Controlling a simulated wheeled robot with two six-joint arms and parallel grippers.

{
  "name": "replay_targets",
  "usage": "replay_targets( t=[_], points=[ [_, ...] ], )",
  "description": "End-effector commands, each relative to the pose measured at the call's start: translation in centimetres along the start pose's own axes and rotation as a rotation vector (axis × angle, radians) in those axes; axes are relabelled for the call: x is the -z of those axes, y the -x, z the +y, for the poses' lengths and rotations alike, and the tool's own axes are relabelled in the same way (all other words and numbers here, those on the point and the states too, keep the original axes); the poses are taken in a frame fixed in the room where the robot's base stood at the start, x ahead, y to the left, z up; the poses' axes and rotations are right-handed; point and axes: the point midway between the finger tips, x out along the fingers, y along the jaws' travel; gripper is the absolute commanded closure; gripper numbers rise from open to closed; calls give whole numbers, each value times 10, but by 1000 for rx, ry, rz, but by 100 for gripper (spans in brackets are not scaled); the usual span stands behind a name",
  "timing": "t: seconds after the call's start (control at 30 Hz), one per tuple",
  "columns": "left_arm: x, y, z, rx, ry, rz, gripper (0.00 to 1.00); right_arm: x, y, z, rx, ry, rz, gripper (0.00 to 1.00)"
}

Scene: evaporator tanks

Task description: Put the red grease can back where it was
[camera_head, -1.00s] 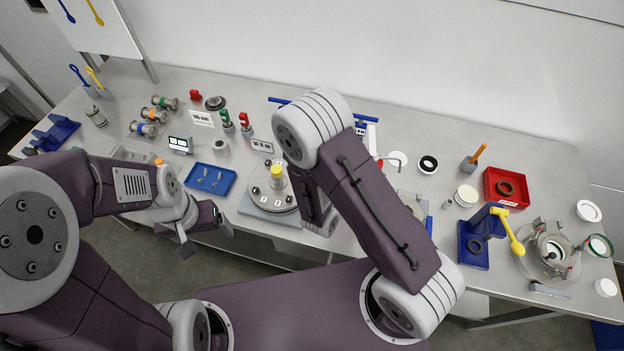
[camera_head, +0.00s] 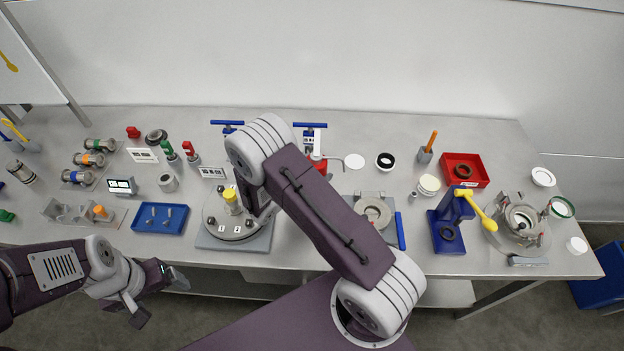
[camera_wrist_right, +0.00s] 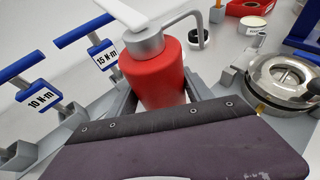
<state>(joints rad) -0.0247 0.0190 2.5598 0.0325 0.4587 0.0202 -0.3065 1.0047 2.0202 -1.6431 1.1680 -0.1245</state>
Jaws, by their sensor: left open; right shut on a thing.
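The red grease can (camera_head: 320,166), with a grey top and bent spout, shows partly behind my right arm in the head view. It is large and upright in the right wrist view (camera_wrist_right: 158,76), with a white lever on top. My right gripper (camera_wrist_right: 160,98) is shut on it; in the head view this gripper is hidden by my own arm. Whether the can touches the table is not clear. A flat white disc (camera_head: 355,161) lies on the table just right of the can. My left gripper (camera_head: 160,298) is open and empty, in front of the table's front edge at lower left.
Blue-handled torque wrenches (camera_head: 313,127) stand behind the can. A black ring (camera_head: 385,161) lies right of the white disc. A clamp fixture with a metal ring (camera_head: 375,210) is in front. A turntable (camera_head: 212,212) with a yellow-topped part and a blue tray (camera_head: 140,218) are left.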

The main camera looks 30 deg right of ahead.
Motion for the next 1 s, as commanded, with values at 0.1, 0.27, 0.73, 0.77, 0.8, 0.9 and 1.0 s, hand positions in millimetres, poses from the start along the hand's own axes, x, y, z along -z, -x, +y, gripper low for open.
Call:
replay_targets(
  t=[0.1,0.27,0.73,0.77,0.8,0.9,1.0],
  points=[
    [0,2,0,0,0,0,16,6,-1,12,-1,0,-1,100],
    [0,4,0,0,0,0,16,13,-4,13,1,3,-1,100],
    [1,9,0,0,0,0,16,45,-17,13,-1,-1,-1,100],
    [1,8,0,0,0,0,16,46,-18,13,-1,-1,-1,100],
    [0,6,0,0,0,0,16,48,-18,13,-1,-1,-1,100],
    [0,5,0,0,0,0,16,48,-18,13,-1,0,0,30],
    [0,6,0,0,0,0,16,48,-18,13,-1,0,0,20]
  ],
)
